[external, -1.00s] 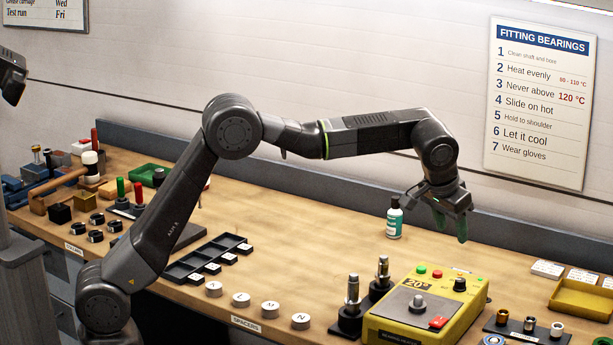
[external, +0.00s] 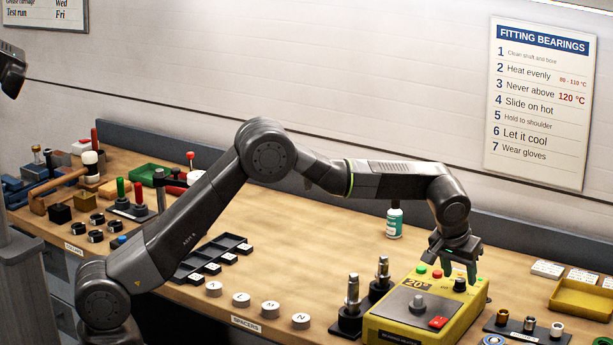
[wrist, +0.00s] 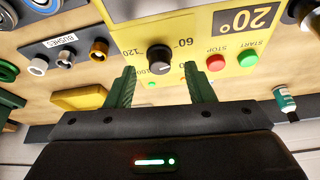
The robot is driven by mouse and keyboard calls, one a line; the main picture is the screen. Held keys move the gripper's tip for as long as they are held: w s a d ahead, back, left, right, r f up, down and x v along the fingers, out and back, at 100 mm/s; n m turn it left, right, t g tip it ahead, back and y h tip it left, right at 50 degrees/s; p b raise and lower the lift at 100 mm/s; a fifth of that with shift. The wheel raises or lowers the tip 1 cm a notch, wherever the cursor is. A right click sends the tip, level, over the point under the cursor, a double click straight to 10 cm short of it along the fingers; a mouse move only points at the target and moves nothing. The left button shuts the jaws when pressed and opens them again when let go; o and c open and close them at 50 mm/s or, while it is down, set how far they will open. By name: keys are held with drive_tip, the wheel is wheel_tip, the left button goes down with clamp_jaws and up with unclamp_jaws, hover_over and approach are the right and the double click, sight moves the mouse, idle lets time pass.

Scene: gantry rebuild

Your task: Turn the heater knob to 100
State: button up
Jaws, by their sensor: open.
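The yellow heater (external: 455,310) stands on the bench at the right front; its yellow face (wrist: 205,30) fills the upper middle of the wrist view. Its black knob (external: 460,285) is at the back right of the top. In the wrist view the knob (wrist: 159,60) sits among printed numbers, with 60 and 120 readable. I cannot tell where it points. The display (wrist: 246,18) reads 20°. My gripper (external: 459,270) is above the knob, pointing down. In the wrist view its green fingers (wrist: 160,78) are spread and empty, apparently not touching the knob.
Red and green buttons (wrist: 231,60) sit beside the knob. Bushes (external: 528,325) and a yellow tray (external: 582,298) lie right of the heater. Two upright posts (external: 352,295) stand to its left. A teal bottle (external: 394,220) stands behind.

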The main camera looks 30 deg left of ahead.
drive_tip(key=shift+x, duration=0.9)
drive_tip(key=c, duration=1)
